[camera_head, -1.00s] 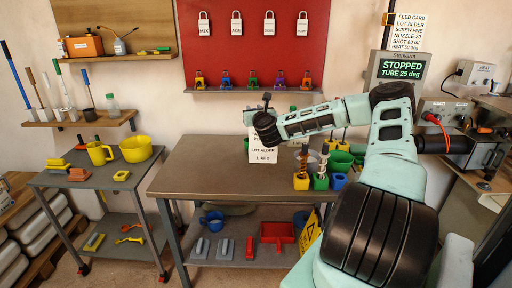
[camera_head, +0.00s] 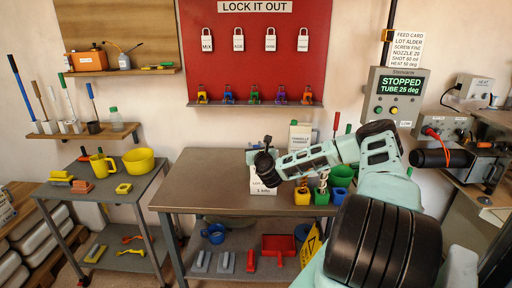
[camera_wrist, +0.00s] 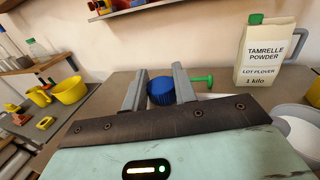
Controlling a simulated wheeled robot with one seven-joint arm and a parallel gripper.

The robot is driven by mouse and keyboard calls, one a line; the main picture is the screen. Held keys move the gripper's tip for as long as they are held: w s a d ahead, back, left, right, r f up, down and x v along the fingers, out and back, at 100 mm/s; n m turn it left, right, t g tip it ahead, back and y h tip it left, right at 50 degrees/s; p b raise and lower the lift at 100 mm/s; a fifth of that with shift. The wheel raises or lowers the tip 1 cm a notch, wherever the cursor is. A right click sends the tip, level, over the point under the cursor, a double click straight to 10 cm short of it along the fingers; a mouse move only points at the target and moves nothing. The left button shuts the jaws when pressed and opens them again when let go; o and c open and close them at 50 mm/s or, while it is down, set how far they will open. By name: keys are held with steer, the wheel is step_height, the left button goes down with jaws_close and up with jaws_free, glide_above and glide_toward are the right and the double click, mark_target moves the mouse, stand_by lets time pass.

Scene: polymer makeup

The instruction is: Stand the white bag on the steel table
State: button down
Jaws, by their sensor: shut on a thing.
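The white bag (camera_head: 257,184) hangs below my gripper (camera_head: 268,168) over the front middle of the steel table (camera_head: 205,185). Its label ends in "1 kilo"; my gripper and wrist cover much of its upper part. In the wrist view my gripper (camera_wrist: 160,92) is shut on a blue ribbed cap (camera_wrist: 161,91) between its two fingers. The bag looks roughly upright. I cannot tell whether its base touches the table.
A second white container (camera_wrist: 262,58), labelled "Tamrelle powder, Lot Plover", stands at the back of the table. Coloured pots (camera_head: 303,196) stand to the right of the held bag. The table's left part is clear. A grey cart (camera_head: 105,185) stands further left.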

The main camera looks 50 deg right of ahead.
steer(key=c, duration=1.1)
jaws_free()
